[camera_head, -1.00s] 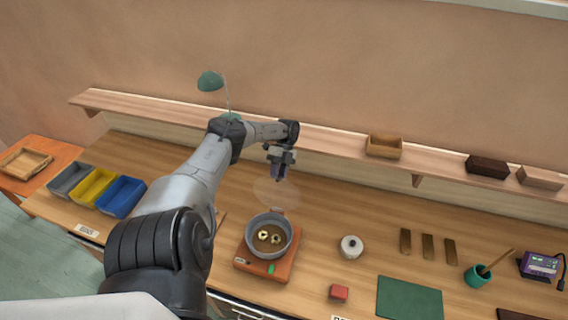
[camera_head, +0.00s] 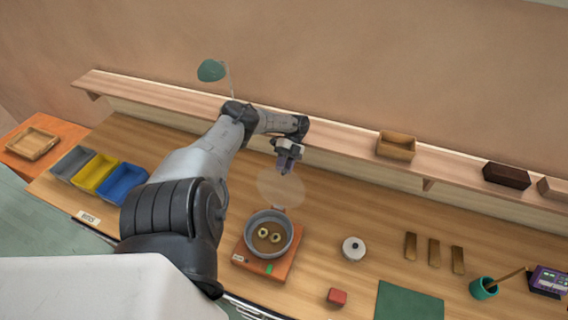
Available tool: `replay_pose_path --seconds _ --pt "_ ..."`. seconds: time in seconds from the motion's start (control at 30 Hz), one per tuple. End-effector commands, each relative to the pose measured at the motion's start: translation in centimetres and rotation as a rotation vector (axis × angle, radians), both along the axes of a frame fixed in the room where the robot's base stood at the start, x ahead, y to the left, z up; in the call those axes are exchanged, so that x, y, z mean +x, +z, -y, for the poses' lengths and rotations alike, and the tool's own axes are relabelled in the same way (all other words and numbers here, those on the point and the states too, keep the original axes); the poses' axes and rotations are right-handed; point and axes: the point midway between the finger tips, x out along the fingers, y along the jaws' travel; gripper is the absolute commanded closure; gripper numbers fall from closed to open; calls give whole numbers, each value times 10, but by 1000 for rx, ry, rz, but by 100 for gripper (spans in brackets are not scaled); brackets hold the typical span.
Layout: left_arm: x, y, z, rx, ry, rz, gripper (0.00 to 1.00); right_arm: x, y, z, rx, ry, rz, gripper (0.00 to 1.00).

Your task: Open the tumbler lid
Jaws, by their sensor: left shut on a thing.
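The tumbler (camera_head: 268,236) is a round grey bowl on an orange-brown base on the bench, with two ring-shaped pieces inside. Its lid (camera_head: 279,188) is a clear, see-through disc, raised and tilted at the back of the bowl. My left gripper (camera_head: 287,168) is at the lid's upper edge, behind the bowl, and is shut on the lid. The fingertips are small and hard to make out. My right gripper is not in view.
Grey, yellow and blue bins (camera_head: 98,172) stand at the left. A white round piece (camera_head: 353,248), a red block (camera_head: 337,297), brass bars (camera_head: 434,250) and a green mat (camera_head: 408,302) lie right of the tumbler. A shelf (camera_head: 340,146) runs behind.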

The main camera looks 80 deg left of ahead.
Motion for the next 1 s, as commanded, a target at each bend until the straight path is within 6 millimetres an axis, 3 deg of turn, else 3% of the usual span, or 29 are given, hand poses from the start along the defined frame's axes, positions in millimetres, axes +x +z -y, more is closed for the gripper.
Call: replay_pose_path --seconds 0.03,0.07,0.3,0.67,0.93,1.0 --pt "3 -7 7 -14 0 9 100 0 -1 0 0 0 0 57" --pt "3 -7 7 -14 0 9 72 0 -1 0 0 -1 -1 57" --pt "3 -7 7 -13 0 7 49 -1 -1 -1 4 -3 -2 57" --pt "1 -2 5 -7 -2 3 49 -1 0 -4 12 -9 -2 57" --pt "3 42 2 -5 -6 5 49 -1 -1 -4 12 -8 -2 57" --pt "14 48 15 -8 -7 9 49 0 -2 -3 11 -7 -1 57"
